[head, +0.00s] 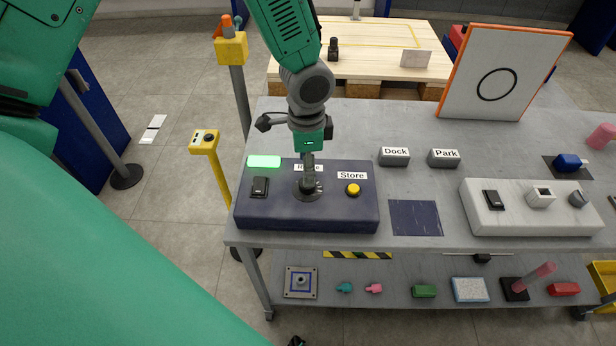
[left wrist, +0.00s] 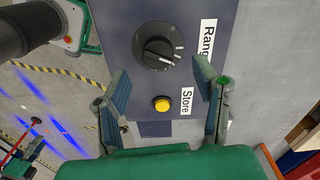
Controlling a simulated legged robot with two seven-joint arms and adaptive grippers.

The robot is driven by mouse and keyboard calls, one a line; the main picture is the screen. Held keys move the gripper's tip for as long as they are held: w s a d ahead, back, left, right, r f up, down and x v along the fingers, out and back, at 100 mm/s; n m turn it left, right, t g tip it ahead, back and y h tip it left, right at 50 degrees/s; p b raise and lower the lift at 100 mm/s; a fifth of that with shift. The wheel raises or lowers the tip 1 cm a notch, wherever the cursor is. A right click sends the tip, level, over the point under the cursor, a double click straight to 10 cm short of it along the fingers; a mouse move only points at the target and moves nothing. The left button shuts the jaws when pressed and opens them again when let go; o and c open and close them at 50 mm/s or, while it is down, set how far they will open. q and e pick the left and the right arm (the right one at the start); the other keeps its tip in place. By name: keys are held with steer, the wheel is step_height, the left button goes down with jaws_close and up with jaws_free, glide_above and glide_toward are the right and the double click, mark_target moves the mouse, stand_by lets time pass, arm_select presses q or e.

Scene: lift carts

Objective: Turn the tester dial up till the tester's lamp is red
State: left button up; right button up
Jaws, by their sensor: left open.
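The tester (head: 270,215) is a dark blue box on the grey bench, with a lit green lamp (head: 264,161), a black rocker switch (head: 260,187) and a yellow Store button (head: 353,190). Its black round dial (head: 312,190) is partly hidden by my left gripper (head: 309,170), which points down over it. The left wrist view shows the dial (left wrist: 157,46) whole, its white pointer line towards the right and marks at its rim. There my left gripper (left wrist: 162,85) is open and empty, its fingers spread wider than the dial. I cannot tell exactly how high it is.
Dock (head: 394,157) and Park (head: 443,159) blocks stand right of the tester. A light grey box with controls (head: 520,222) is further right. A white board with a circle (head: 503,70) stands behind. A yellow post (head: 205,143) stands left of the bench.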

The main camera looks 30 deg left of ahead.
arm_select(q)
step_height(320, 180, up, 6)
stand_by(0.5)
